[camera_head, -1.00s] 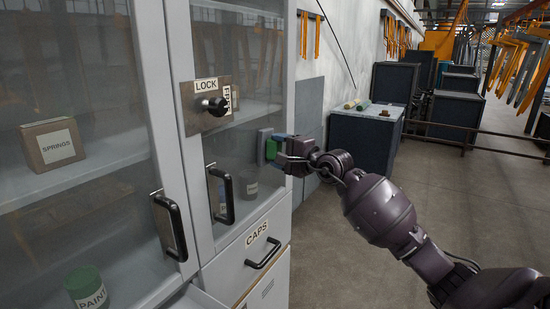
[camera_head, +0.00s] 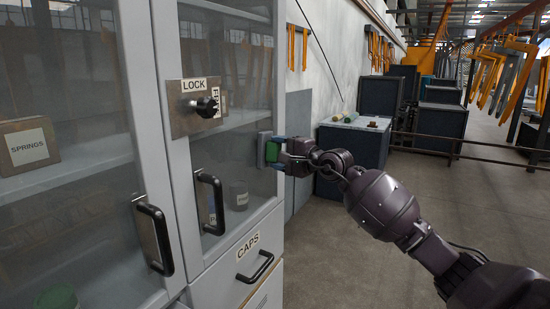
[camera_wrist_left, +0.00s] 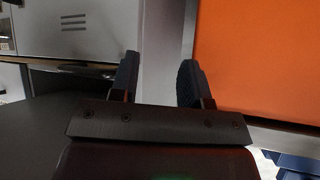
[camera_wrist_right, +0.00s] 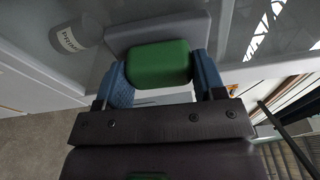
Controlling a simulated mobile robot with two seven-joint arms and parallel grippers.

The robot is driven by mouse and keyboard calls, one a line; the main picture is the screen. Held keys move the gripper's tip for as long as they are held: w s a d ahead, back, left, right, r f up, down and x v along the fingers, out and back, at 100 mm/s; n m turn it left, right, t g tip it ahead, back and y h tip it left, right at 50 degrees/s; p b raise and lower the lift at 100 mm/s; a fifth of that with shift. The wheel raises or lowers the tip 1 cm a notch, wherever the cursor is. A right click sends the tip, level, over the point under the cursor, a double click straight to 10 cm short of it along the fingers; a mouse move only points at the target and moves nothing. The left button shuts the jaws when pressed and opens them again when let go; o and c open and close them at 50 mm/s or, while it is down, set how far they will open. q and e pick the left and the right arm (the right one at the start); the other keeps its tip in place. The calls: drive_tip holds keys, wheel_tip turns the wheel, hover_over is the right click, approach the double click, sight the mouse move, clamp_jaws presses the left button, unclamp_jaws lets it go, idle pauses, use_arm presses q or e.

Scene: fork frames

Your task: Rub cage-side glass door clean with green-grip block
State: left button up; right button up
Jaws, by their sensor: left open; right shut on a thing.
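The cabinet has two glass doors. The right glass door (camera_head: 235,75) is on the side nearer the wall; the left glass door (camera_head: 65,100) has shelves behind it. My right gripper (camera_head: 281,153) is shut on the green-grip block (camera_head: 264,150), a green grip on a grey pad. The pad is at the right edge of the right door; in the right wrist view the block (camera_wrist_right: 158,62) lies against or very near the pane, contact not certain. My right gripper (camera_wrist_right: 160,85) grips its green part from both sides. My left gripper (camera_wrist_left: 155,75) is open and empty, away from the cabinet.
A lock plate with a black knob (camera_head: 208,107) and two black handles, left (camera_head: 155,238) and right (camera_head: 212,203), stick out from the doors. A CAPS drawer (camera_head: 250,262) is below. A dark box (camera_head: 352,150) stands beyond, by a rail. An orange panel (camera_wrist_left: 260,55) is near my left gripper.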

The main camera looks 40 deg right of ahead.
sight(262, 151)
use_arm(q)
drive_tip(key=shift+f, duration=0.1)
